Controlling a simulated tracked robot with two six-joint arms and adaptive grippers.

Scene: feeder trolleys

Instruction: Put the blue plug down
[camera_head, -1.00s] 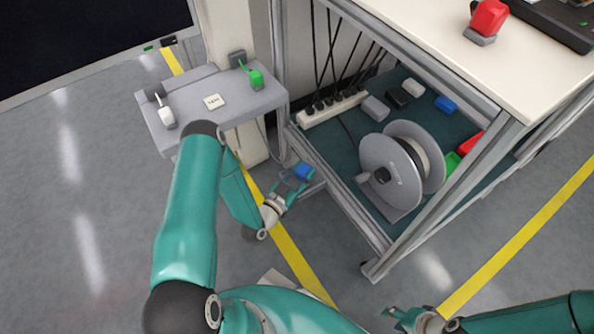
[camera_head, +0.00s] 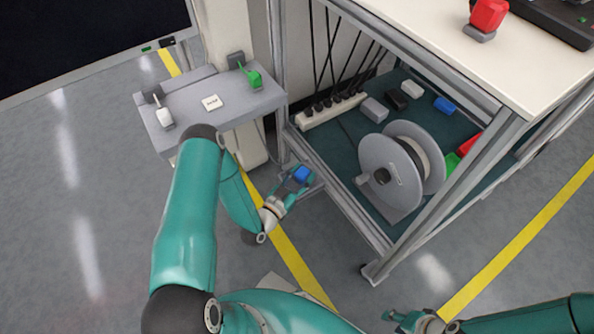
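My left gripper (camera_head: 294,181) is shut on the blue plug (camera_head: 301,174) and holds it in the air at the left front edge of the trolley's lower shelf. The fingers hide part of the plug. My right gripper (camera_head: 396,320) is at the bottom edge of the view, away from the trolley. It shows no object in it, but its fingers are too small and cut off to tell open from shut.
The trolley's lower shelf (camera_head: 356,148) holds a cable reel (camera_head: 388,172), a power strip (camera_head: 331,109) and several small blocks, one of them blue (camera_head: 446,104). A grey side ledge (camera_head: 232,104) carries a green plug (camera_head: 253,78) and a white plug (camera_head: 165,117). A red plug (camera_head: 488,16) stands on the trolley's top.

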